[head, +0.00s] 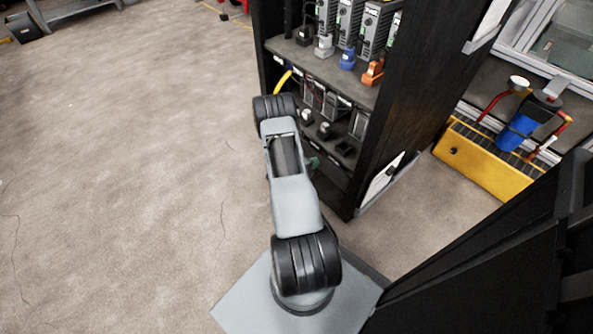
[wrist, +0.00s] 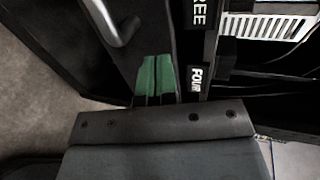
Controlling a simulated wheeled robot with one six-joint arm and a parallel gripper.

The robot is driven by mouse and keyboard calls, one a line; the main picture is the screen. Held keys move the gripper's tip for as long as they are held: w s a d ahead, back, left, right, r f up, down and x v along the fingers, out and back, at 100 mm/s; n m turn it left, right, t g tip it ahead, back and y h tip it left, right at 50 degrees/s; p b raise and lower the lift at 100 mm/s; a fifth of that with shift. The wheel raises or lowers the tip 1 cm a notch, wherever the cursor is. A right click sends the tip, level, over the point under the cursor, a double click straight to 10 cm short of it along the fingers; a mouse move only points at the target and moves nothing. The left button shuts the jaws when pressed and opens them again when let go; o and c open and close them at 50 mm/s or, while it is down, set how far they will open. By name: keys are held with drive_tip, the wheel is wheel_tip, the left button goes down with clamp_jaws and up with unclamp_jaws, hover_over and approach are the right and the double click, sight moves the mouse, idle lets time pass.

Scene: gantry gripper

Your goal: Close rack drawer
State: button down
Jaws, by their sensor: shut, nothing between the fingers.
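The black rack (head: 405,110) stands right of centre in the head view, its open front facing left. In the wrist view, a dark panel (wrist: 155,25) with a grey bar handle (wrist: 122,30) runs up from my gripper and looks like a drawer front. Labels reading "REE" (wrist: 201,12) and "FOUR" (wrist: 194,79) sit to its right. My gripper (wrist: 157,62) shows green fingertips together, with nothing between them, over the lower panel and below the handle. I cannot tell if they touch the panel. In the head view my arm mostly hides the gripper and lower rack front.
Several devices stand on the rack's upper shelf (head: 330,68), with blue and orange connectors. A yellow cable (head: 283,80) hangs at its left side. The floor (head: 110,170) at left is clear.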

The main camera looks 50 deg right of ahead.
drive_tip(key=p+v, duration=0.3)
drive_tip(key=v, duration=0.8)
drive_tip(key=a+r+m+g+y+p, duration=0.1)
drive_tip(key=a+r+m+y+p, duration=0.15)
drive_tip(key=r+m+p, duration=0.6)
drive_tip(key=w+a+r+m+y+p, duration=0.1)
drive_tip(key=a+r+m, duration=0.2)
drive_tip(key=r, duration=1.1)
drive_tip(key=a+r+m+g+y+p, duration=0.1)
drive_tip(key=a+r+m+p, duration=0.35)
drive_tip(key=r, duration=0.65)
drive_tip(key=s+a+r+m+t+y+p, duration=0.1)
drive_tip(key=a+r+m+p, duration=0.4)
drive_tip(key=r, duration=0.5)
drive_tip(key=s+a+r+m+t+y+p, duration=0.1)
drive_tip(key=a+r+m+t+y+p, duration=0.3)
drive_tip(key=a+r+m, duration=0.3)
drive_tip(key=s+a+r+m+t+y+p, duration=0.2)
drive_tip(key=a+r+m+y+p, duration=0.3)
drive_tip(key=r, duration=0.8)
drive_tip(key=shift+a+r+m+t+p, duration=0.2)
drive_tip(key=shift+a+m+t+p, duration=0.25)
drive_tip(key=shift+a+p, duration=0.6)
drive_tip(key=shift+d, duration=0.15)
